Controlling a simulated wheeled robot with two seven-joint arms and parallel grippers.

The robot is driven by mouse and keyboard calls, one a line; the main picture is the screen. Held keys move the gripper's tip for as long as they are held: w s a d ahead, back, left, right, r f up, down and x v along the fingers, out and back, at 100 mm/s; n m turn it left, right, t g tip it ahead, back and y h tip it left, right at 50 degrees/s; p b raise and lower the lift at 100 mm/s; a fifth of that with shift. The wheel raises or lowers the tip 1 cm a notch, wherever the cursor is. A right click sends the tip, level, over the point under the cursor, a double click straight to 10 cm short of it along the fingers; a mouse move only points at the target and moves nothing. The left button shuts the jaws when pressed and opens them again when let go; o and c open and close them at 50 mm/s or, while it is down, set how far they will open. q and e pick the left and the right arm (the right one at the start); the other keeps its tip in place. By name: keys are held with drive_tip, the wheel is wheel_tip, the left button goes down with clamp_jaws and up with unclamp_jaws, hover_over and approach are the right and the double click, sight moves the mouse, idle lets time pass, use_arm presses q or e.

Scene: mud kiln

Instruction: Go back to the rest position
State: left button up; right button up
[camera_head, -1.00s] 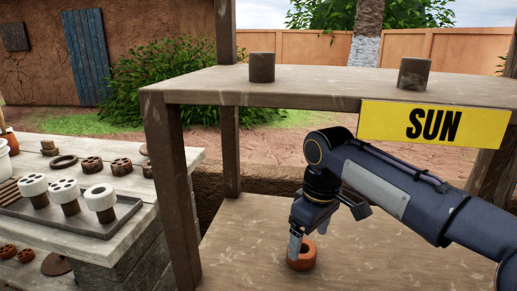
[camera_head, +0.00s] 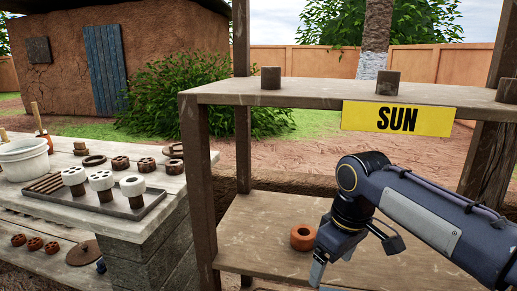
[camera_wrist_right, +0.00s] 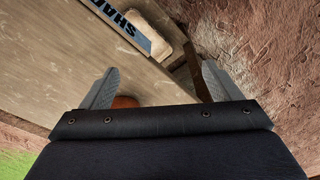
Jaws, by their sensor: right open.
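My right gripper (camera_head: 332,270) is open and empty in the head view, pointing down at the front of the lower shelf. Its two spread fingers also show in the right wrist view (camera_wrist_right: 155,90). A round orange-brown clay piece with a hole (camera_head: 302,237) sits on the lower shelf (camera_head: 262,215), left of the gripper and apart from it. Part of an orange-brown thing shows between the fingers in the wrist view (camera_wrist_right: 125,101), mostly hidden by the gripper body. My left gripper is not in view.
The wooden rack's upper shelf (camera_head: 320,93) bears several dark cylinders and a yellow SUN sign (camera_head: 398,118), above my arm. A left post (camera_head: 199,190) stands beside a table with a tray (camera_head: 150,205) of white-topped pieces and a white bucket (camera_head: 24,160).

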drive_tip(key=s+d+f+m+t+y, duration=0.1)
drive_tip(key=s+d+f+m+t, duration=0.15)
drive_tip(key=s+f+m, duration=0.55)
drive_tip(key=s+d+f+m+t+y, duration=0.1)
drive_tip(key=s+d+f+t+y, duration=0.2)
drive_tip(key=s, duration=1)
wheel_tip(320, 180, up, 25)
drive_tip(key=g+h+p, duration=0.1)
drive_tip(key=p, duration=2.4)
drive_tip(key=shift+w+d+r+p, duration=0.15)
drive_tip(key=shift+w+p, duration=0.1)
drive_tip(key=shift+p, duration=0.1)
